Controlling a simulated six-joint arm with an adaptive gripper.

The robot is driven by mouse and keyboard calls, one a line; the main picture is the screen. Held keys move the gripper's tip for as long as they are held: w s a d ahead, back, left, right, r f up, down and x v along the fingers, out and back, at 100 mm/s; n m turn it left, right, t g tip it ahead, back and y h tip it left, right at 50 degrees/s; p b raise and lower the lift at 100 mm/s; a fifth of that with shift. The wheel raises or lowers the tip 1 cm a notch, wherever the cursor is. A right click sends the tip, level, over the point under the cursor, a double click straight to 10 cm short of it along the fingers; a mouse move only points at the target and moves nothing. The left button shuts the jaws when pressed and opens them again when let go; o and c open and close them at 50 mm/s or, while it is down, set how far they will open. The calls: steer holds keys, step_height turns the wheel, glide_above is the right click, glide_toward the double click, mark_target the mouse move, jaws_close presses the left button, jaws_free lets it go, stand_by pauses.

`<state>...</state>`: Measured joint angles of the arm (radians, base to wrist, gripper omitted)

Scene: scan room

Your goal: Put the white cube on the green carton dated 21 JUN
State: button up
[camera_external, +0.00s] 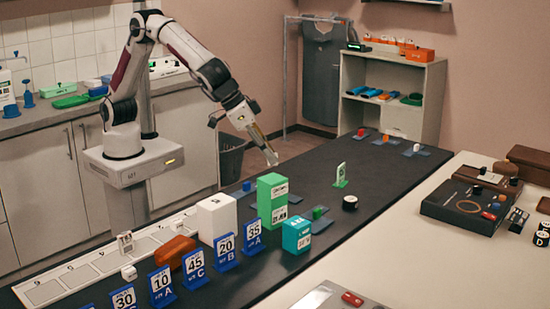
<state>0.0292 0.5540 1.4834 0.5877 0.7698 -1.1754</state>
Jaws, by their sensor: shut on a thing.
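My gripper (269,152) is shut on a small pale thing at its fingertips, which looks like the white cube (272,159). It hangs in the air above the dark bench. A tall green carton (265,203) with white labels stands upright on the bench, below the gripper in the picture. A shorter teal carton (297,236) with a white label stands in front of it. Another small white cube (129,273) lies at the lower left, near the blue number signs.
A white box (216,217) stands left of the green carton. Blue number signs (194,264) line the front, with an orange rounded object (174,251) behind them. A green sign (341,175) and black disc (350,203) stand to the right.

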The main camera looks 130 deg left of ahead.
steer(key=shift+f, duration=0.25)
steer(key=shift+f, duration=1.8)
steer(key=shift+f, duration=0.2)
steer(key=o, duration=0.9)
steer(key=shift+r, duration=0.15)
steer(key=v, duration=1.2)
steer(key=shift+r, duration=0.1)
